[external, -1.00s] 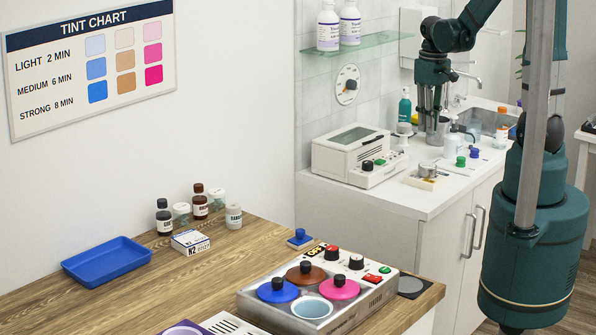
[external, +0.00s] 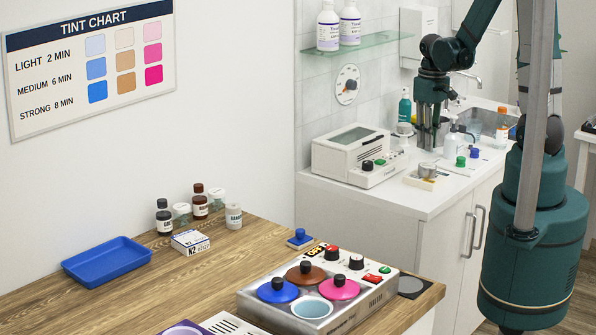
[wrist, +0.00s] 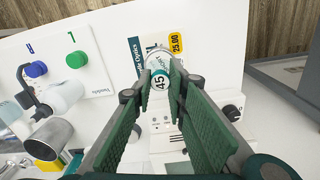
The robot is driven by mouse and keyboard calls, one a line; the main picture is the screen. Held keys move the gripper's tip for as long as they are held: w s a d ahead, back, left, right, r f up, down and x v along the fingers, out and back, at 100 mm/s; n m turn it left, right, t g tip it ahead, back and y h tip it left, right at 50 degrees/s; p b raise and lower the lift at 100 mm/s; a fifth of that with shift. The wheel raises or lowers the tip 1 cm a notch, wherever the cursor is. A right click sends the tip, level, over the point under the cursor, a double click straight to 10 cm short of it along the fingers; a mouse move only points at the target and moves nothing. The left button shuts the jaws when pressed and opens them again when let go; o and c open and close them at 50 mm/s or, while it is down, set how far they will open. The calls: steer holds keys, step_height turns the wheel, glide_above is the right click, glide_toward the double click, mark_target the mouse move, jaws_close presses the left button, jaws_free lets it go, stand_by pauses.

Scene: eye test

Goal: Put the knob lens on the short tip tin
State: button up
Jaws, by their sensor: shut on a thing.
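The short tip tin (external: 428,170) is a low round silver tin on a pale card on the far counter. In the wrist view a label reading 45 (wrist: 160,82) shows between my fingers, apparently on the tin's side. My gripper (external: 427,147) points straight down above the tin, with a small gap between them. In the wrist view its green fingertips (wrist: 160,72) are closed around a small clear, round thing, apparently the knob lens (wrist: 157,62). It lines up with the tin, so their edges are hard to tell apart.
A white machine with dark knobs (external: 352,158) stands left of the tin. A white plate with green (external: 461,161) and blue (external: 475,152) knobs lies to the right. A pump bottle (external: 451,143) and a metal cup (wrist: 48,137) stand close by. The counter's front edge is clear.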

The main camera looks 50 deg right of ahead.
mark_target(421, 154)
steer(key=shift+f, duration=0.2)
stand_by(0.3)
steer(key=shift+f, duration=2)
steer(key=shift+f+b, duration=0.15)
steer(key=shift+b, duration=0.25)
steer(key=o, duration=0.8)
steer(key=shift+r, duration=0.25)
steer(key=shift+r+p, duration=0.85)
steer(key=shift+r, duration=5.1)
steer(key=shift+a, duration=0.1)
